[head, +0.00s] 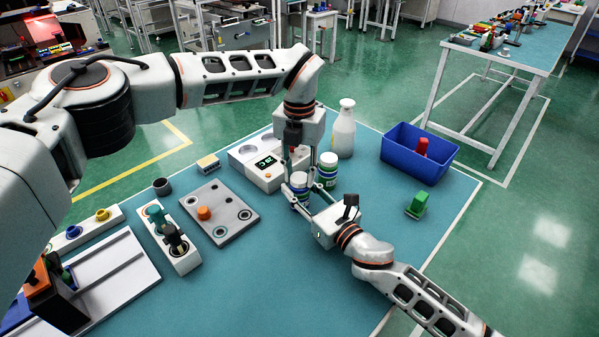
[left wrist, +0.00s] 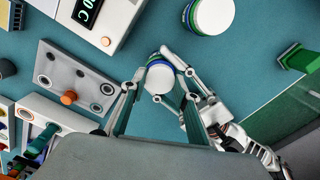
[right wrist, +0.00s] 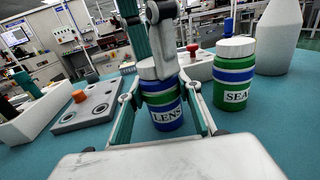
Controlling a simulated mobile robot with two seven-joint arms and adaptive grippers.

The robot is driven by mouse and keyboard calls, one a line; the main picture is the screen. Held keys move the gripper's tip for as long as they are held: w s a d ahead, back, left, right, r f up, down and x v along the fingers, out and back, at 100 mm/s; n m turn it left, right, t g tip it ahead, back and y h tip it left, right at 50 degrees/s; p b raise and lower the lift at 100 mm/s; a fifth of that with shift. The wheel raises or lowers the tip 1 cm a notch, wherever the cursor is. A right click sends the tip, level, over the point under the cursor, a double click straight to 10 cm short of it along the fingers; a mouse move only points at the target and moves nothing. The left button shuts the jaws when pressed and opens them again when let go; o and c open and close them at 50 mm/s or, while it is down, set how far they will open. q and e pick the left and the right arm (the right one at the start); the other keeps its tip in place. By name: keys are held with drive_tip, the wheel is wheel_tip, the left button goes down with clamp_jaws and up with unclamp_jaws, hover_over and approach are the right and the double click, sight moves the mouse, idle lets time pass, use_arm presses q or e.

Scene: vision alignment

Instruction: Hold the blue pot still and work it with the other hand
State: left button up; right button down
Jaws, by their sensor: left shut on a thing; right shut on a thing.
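The blue pot (head: 299,193), with a white lid, a green band and a "LENS" label, stands upright on the teal table. In the right wrist view the pot (right wrist: 167,117) is between the fingers of my right gripper (right wrist: 160,92), which is shut on its body from the side. My left gripper (head: 300,178) comes down from above and is shut on the pot around its lid; the lid (left wrist: 159,79) shows between its fingers in the left wrist view. The fingers partly hide the lid and body. A green pot (right wrist: 235,85) with a blue band and partly readable "SEA" label stands close beside it.
A white bottle (head: 343,130) and a blue bin (head: 418,155) with a red part stand behind to the right. A green block (head: 417,206) lies at right. A device with a display (head: 262,163) and a grey plate with an orange knob (head: 204,213) are at left.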

use_arm(q)
drive_tip(key=m, duration=0.5)
drive_tip(key=shift+m, duration=0.4)
drive_tip(key=o, duration=1.3)
drive_tip(key=shift+r, duration=0.1)
wheel_tip(320, 180, up, 12)
drive_tip(key=shift+f, duration=0.1)
use_arm(e)
drive_tip(key=c, duration=1.3)
unclamp_jaws()
drive_tip(key=shift+s+d, duration=0.1)
drive_tip(key=v, duration=1.1)
drive_tip(key=shift+s+d, duration=0.2)
drive_tip(key=shift+s, duration=0.15)
